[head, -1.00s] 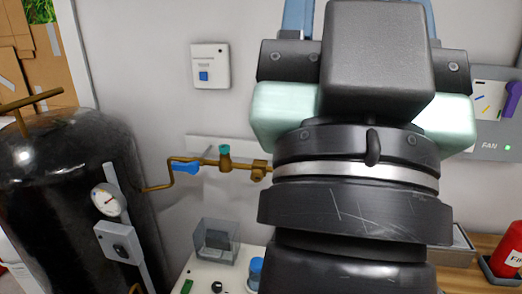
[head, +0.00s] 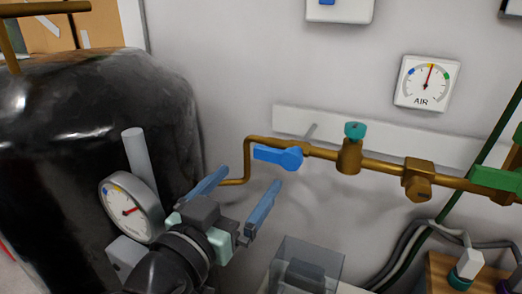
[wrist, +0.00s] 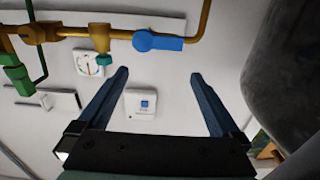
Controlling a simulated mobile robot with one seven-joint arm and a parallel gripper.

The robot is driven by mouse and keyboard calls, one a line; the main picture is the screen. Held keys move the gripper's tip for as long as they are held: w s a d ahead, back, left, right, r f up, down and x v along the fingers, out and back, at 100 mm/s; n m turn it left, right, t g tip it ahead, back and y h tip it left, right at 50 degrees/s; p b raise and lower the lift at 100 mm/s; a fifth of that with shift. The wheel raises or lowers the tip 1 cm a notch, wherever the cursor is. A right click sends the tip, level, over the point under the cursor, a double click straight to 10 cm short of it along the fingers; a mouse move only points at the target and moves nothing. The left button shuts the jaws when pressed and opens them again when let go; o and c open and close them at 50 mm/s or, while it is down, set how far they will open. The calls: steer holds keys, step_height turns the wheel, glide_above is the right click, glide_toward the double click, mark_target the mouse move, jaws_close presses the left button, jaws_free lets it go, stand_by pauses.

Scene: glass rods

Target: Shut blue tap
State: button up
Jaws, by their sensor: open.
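The blue tap (head: 278,157) is a lever on a brass pipe (head: 380,166) that runs along the wall. Its lever lies roughly along the pipe, with the free end to the left in the head view. My gripper (head: 248,177) is below it in the head view, open and empty, its two blue-grey fingers apart. In the wrist view the blue tap (wrist: 157,41) appears beyond the fingertips of my gripper (wrist: 159,74), about in line with the gap. The fingers look clear of the tap.
A black tank (head: 80,150) with a dial gauge (head: 130,208) stands close on the left. A teal knob (head: 355,131) and green fitting (head: 497,178) sit along the pipe. A clear box (head: 308,265) is below. An air gauge (head: 427,83) hangs on the wall.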

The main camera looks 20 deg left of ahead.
mark_target(271, 153)
steer(key=w, duration=0.8)
steer(key=w+f, duration=0.1)
steer(key=w, duration=0.3)
steer(key=shift+w+p, duration=0.3)
steer(key=shift+w, duration=0.05)
jaws_close()
